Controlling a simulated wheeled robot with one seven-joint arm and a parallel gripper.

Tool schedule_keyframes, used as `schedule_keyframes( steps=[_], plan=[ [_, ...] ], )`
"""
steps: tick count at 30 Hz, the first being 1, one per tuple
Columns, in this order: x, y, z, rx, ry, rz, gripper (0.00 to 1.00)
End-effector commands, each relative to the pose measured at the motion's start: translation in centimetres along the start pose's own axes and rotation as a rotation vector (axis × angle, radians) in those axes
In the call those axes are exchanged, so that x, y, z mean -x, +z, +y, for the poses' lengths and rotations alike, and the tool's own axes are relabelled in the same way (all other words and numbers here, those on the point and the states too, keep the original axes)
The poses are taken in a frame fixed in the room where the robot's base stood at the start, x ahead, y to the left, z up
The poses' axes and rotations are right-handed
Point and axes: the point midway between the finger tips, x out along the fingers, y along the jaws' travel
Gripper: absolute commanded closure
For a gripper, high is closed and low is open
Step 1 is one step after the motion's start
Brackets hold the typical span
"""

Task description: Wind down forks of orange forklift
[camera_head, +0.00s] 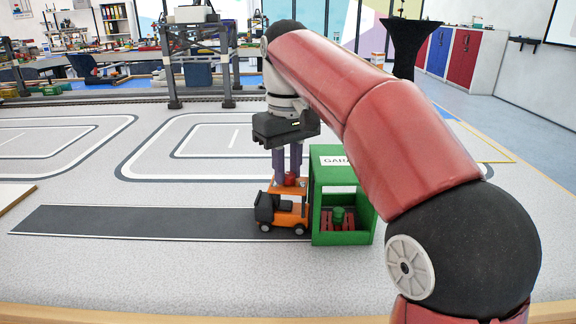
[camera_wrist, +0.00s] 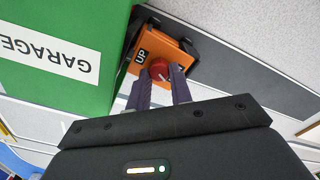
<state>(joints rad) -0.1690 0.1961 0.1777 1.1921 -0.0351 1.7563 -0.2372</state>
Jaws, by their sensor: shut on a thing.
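The orange forklift (camera_head: 288,213) stands on the dark road strip, right beside the green garage. In the wrist view its orange roof (camera_wrist: 150,50) carries a round red knob (camera_wrist: 159,69) and a label reading "UP". My gripper (camera_head: 288,178) points down over the forklift's roof, with its purple fingers on the red knob. In the wrist view the gripper (camera_wrist: 160,80) is shut on the knob, one finger on each side. The forks are not clearly visible; the garage side hides that end.
The green garage (camera_head: 344,238) stands close against the forklift's right side, with a red and green thing (camera_head: 338,219) inside. The dark road strip (camera_head: 140,222) runs clear to the left. A dark gantry frame (camera_head: 200,60) stands behind.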

Motion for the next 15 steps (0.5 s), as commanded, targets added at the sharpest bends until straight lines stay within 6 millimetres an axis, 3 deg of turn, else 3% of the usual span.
schedule_keyframes(
  steps=[15],
  plan=[
    [0.07,0.04,-0.12,0.289,0.0,0.001,1.0]
  ],
)
